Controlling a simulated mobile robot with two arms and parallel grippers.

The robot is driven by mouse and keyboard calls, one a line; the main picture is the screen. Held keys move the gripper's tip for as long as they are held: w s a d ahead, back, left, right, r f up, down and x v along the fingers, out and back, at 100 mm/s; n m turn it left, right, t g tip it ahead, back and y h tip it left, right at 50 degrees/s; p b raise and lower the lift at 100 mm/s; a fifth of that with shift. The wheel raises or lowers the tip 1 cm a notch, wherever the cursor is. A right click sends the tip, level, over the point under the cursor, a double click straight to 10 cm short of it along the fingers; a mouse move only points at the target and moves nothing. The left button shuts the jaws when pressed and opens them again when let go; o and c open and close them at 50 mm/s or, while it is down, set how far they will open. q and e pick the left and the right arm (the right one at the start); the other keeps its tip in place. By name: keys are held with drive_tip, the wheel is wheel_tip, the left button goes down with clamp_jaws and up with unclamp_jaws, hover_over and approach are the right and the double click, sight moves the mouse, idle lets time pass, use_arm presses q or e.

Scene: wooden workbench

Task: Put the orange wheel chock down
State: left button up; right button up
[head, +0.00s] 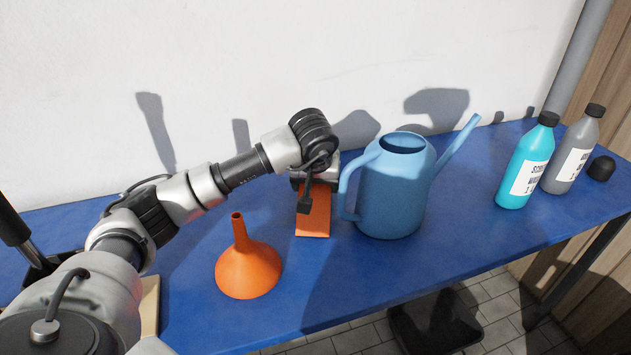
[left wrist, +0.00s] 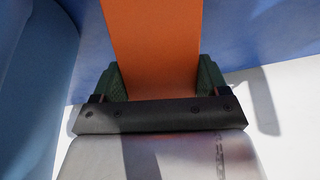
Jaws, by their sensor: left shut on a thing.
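The orange wheel chock (head: 313,212) is at the middle of the blue bench, between the orange funnel and the blue watering can. My left gripper (head: 317,184) is shut on it from above. In the left wrist view the chock (left wrist: 155,45) sits between the two dark green fingers of the left gripper (left wrist: 157,80). The chock's lower end is at or just above the bench top; I cannot tell whether it touches. Its upper part is hidden by the gripper in the head view. My right gripper is not in view.
The blue watering can (head: 391,195) stands close to the right of the chock. The orange funnel (head: 247,268) stands to the left and nearer. A cyan bottle (head: 522,172), a grey bottle (head: 572,150) and a black cap-like object (head: 601,168) are at the right. The blue bench (head: 470,225) is clear between can and bottles.

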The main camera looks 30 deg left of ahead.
use_arm(q)
drive_tip(key=shift+f, duration=0.15)
drive_tip(key=o, duration=1.2)
